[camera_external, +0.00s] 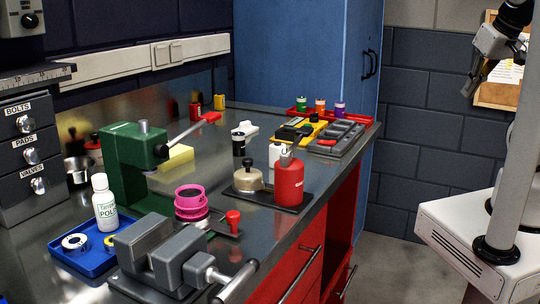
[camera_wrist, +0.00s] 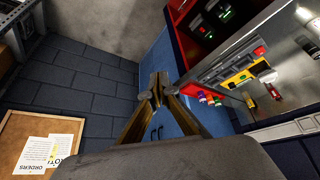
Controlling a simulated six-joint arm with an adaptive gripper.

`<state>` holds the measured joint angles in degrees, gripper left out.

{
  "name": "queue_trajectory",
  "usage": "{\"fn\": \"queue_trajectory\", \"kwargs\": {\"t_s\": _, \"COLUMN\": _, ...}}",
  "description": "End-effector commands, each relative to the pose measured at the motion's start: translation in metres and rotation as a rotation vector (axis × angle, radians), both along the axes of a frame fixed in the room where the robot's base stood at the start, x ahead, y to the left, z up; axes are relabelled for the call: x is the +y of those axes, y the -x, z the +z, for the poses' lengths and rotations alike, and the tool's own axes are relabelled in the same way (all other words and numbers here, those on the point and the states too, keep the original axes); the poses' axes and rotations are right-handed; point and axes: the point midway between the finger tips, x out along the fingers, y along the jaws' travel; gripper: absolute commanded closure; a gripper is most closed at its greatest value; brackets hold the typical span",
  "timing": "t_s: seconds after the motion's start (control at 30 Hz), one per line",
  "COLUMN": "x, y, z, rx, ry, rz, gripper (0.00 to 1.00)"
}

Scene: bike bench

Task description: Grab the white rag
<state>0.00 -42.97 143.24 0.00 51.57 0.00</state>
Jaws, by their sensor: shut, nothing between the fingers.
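My gripper (camera_external: 472,92) hangs at the upper right of the external view, well away from the bench and to the right of the blue cabinet. In the wrist view my gripper's fingers (camera_wrist: 156,92) come together at the tips, with nothing between them.
A red bottle (camera_external: 289,182) and an oil can (camera_external: 248,179) stand on a dark tray near the front edge. A green press (camera_external: 125,165) with a raised lever, a pink ring stack (camera_external: 191,201) and a grey vise (camera_external: 170,260) crowd the left. A blue cabinet (camera_external: 305,60) stands behind.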

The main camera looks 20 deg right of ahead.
Motion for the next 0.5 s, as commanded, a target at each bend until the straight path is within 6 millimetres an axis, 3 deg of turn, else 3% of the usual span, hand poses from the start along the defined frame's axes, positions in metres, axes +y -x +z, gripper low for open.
{"fn": "queue_trajectory", "kwargs": {"t_s": 0.17, "x": 0.0000, "y": 0.0000, "z": 0.0000, "rx": 0.000, "ry": 0.000, "rz": 0.000, "gripper": 1.00}}
{"fn": "queue_trajectory", "kwargs": {"t_s": 0.37, "x": 0.0000, "y": 0.0000, "z": 0.0000, "rx": 0.000, "ry": 0.000, "rz": 0.000, "gripper": 0.48}}
{"fn": "queue_trajectory", "kwargs": {"t_s": 0.5, "x": 0.0000, "y": 0.0000, "z": 0.0000, "rx": 0.000, "ry": 0.000, "rz": 0.000, "gripper": 0.48}}
